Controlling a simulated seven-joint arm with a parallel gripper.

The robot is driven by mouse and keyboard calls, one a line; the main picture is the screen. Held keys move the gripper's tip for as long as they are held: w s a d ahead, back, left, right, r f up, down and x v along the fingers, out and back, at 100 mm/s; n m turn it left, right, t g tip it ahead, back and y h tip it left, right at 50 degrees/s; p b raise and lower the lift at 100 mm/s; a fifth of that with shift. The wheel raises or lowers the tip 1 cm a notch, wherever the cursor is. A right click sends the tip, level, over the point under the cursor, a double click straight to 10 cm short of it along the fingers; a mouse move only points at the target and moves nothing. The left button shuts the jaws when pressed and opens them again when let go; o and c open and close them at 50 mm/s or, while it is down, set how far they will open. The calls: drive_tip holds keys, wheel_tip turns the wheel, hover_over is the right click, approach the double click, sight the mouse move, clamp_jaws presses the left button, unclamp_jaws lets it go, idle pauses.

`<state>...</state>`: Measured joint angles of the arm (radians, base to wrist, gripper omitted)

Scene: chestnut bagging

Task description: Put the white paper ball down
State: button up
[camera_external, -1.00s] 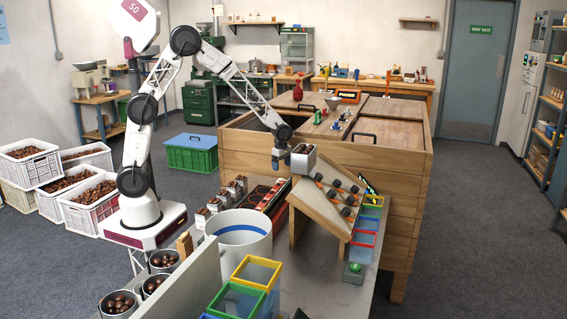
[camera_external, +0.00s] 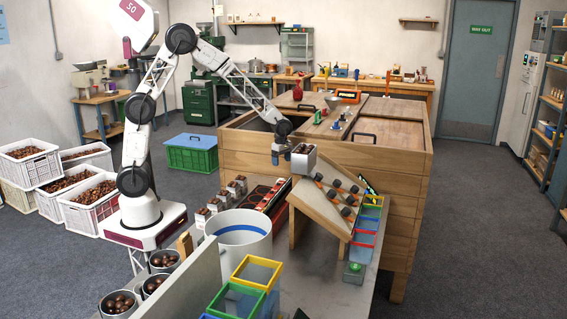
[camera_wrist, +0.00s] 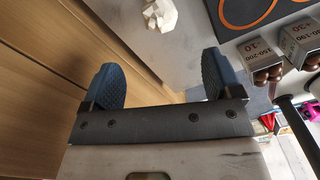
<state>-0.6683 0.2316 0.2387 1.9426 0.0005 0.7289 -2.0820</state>
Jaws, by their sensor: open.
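The white paper ball (camera_wrist: 160,15) lies on a grey surface at the top of the wrist view, beyond my fingertips. It is crumpled and faceted. My gripper (camera_wrist: 158,78) is open, its two dark blue ribbed pads wide apart with nothing between them. The ball is apart from both pads. In the external view my gripper (camera_external: 276,156) hangs in front of the wooden cabinet, beside a small carton of chestnuts (camera_external: 303,158). I cannot make out the ball in the external view.
A wooden cabinet wall (camera_wrist: 45,70) is close on the left in the wrist view. Chestnut cartons (camera_wrist: 300,43) and an orange ring on a dark mat (camera_wrist: 245,10) lie to the right. A sloped wooden rack (camera_external: 325,205) and a white bucket (camera_external: 240,243) share the bench.

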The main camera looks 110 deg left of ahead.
drive_tip(key=s+d+r+m, duration=0.2)
drive_tip(key=d+r+m, duration=0.35)
drive_tip(key=d, duration=0.35)
drive_tip(key=s+d+r+m+t, duration=0.1)
drive_tip(key=s+d+r+m, duration=0.1)
drive_tip(key=d+r+m, duration=0.35)
drive_tip(key=s+d+r+m, duration=0.25)
drive_tip(key=d+r, duration=0.35)
drive_tip(key=d, duration=0.6)
drive_tip(key=s+d+r+m, duration=0.2)
drive_tip(key=s+d+m, duration=0.7)
drive_tip(key=s, duration=0.1)
drive_tip(key=s+d+r+m+t, duration=0.1)
drive_tip(key=s+d+r+m, duration=0.1)
drive_tip(key=s+d+m, duration=0.7)
drive_tip(key=shift+s+d+r+t, duration=0.35)
drive_tip(key=shift+s+d, duration=0.1)
drive_tip(key=shift+s, duration=0.55)
